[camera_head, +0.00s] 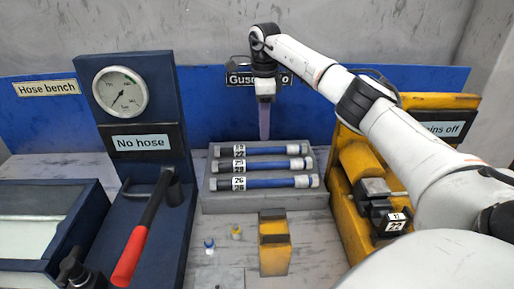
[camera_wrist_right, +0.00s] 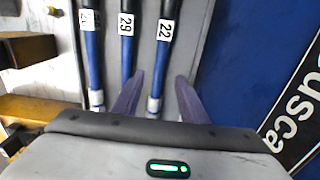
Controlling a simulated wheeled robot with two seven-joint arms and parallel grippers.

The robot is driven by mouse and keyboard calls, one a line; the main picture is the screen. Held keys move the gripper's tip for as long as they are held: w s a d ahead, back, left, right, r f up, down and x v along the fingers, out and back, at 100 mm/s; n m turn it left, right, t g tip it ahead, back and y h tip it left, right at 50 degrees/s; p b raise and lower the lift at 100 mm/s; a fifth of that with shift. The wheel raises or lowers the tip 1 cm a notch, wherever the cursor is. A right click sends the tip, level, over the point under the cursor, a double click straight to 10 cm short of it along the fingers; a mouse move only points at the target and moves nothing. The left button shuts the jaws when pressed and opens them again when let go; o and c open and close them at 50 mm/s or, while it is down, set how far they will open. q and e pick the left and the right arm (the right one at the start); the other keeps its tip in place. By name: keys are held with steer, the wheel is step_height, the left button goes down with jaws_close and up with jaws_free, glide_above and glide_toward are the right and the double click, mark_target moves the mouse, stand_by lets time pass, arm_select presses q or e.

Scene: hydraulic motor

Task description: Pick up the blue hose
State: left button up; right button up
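Three blue hoses lie side by side in a grey rack (camera_head: 210,192): the far hose (camera_head: 265,151), the middle hose (camera_head: 265,164) and the near hose (camera_head: 265,183). Each has a white number label at its left end and grey end fittings. My right gripper (camera_head: 264,137) points down just above the far hose, right of its label. In the right wrist view its two purple fingers (camera_wrist_right: 158,88) are apart, and the end of the hose labelled 22 (camera_wrist_right: 160,72) shows between them. The remaining height above it is hard to judge. My left gripper is not in view.
A dark blue stand with a gauge (camera_head: 120,92), a "No hose" sign (camera_head: 141,142) and a red-handled lever (camera_head: 132,252) is left of the rack. A yellow machine (camera_head: 347,205) stands right. A yellow block (camera_head: 274,246) and two small bottles (camera_head: 209,246) sit in front.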

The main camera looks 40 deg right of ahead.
mark_target(261, 151)
steer(key=shift+s+f, duration=0.35)
steer(key=shift+f, duration=0.5)
steer(key=f, duration=0.5)
steer(key=shift+w+f, duration=0.25)
steer(key=shift+f, duration=0.05)
jaws_close()
